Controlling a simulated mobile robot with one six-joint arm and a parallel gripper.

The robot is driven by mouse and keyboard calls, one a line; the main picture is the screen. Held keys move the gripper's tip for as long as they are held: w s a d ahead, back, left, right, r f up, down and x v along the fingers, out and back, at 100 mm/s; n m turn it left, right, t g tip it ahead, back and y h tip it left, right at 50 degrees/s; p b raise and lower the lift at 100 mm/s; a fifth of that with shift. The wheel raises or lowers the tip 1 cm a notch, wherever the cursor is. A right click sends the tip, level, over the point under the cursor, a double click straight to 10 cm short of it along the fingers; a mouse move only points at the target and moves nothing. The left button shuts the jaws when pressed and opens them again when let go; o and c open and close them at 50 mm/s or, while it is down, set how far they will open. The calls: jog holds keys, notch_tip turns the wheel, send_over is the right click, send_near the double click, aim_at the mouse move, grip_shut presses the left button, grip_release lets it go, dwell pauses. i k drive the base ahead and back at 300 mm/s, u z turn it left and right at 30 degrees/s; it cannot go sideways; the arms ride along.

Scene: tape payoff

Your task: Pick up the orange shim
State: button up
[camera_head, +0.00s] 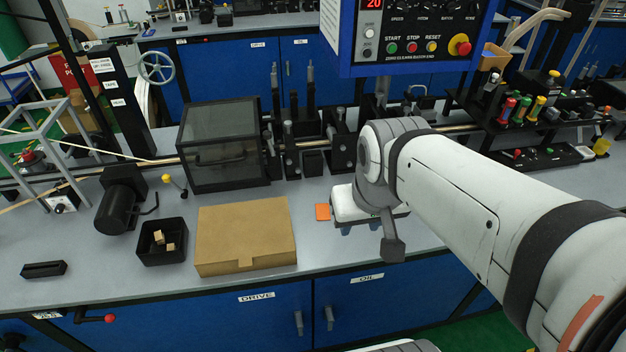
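The orange shim (323,212) is a small flat orange square. It lies on the grey workbench (340,258), to the right of the cardboard box. My arm reaches in from the right over the bench. The white end of my arm (352,205) is just right of the shim, with a narrow gap or slight overlap that I cannot tell apart. My gripper's fingers are hidden under or behind the wrist, so their opening does not show.
A closed cardboard box (245,228) stands left of the shim. A black bin (163,252) holds small tan blocks. A dark enclosed machine (220,145) and black fixtures line the back. A control panel (412,38) hangs above.

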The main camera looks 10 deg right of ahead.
aim_at(323, 213)
jog(key=u, duration=0.7)
jog(key=k, duration=0.1)
jog(key=z, duration=2)
jog(key=k, duration=1.15)
jog(key=u, duration=1.2)
jog(key=i, duration=1)
